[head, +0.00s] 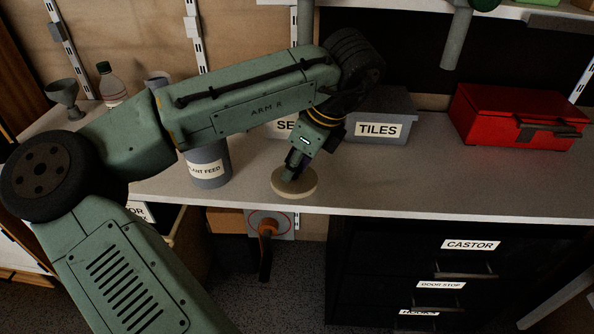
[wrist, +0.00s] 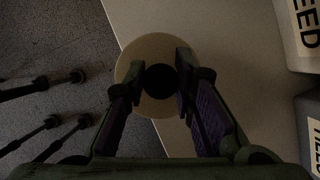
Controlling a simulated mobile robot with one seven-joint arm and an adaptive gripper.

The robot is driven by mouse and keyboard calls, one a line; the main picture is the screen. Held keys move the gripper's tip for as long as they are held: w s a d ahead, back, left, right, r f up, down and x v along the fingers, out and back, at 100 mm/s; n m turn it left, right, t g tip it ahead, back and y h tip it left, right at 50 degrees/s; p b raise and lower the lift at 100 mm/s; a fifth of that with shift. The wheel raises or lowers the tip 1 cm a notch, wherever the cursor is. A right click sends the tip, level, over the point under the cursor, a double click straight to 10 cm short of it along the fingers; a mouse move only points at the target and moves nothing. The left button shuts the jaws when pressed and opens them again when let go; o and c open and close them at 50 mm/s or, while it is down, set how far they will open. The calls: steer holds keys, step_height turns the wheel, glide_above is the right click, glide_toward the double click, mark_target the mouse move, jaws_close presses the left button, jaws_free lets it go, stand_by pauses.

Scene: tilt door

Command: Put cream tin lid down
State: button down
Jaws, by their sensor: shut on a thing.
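The cream tin lid (head: 294,185) is a round, flat, pale disc at the front edge of the bench. In the wrist view the lid (wrist: 143,99) has a dark knob (wrist: 160,78) in its middle. My gripper (head: 290,176) is above the lid, shut on its knob; in the wrist view the fingertips (wrist: 160,74) sit on either side of the knob. The lid looks nearly level. It overlaps the bench edge in the wrist view, partly over the floor. I cannot tell whether it touches the bench. I see no cream tin.
The grey bench (head: 400,185) is clear to the right of the lid. A plant feed tin (head: 209,170) stands to its left. A grey TILES box (head: 385,112) and a red box (head: 505,110) stand farther back. Labelled black drawers (head: 430,265) are below.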

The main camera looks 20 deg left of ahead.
mark_target(297, 175)
steer(key=shift+w, duration=0.35)
steer(key=f, duration=0.2)
steer(key=shift+w+f, duration=0.35)
steer(key=shift+w, duration=0.05)
steer(key=shift+f, duration=0.45)
steer(key=shift+f, duration=0.1)
steer(key=c, duration=1.3)
jaws_free()
steer(key=shift+c, duration=0.2)
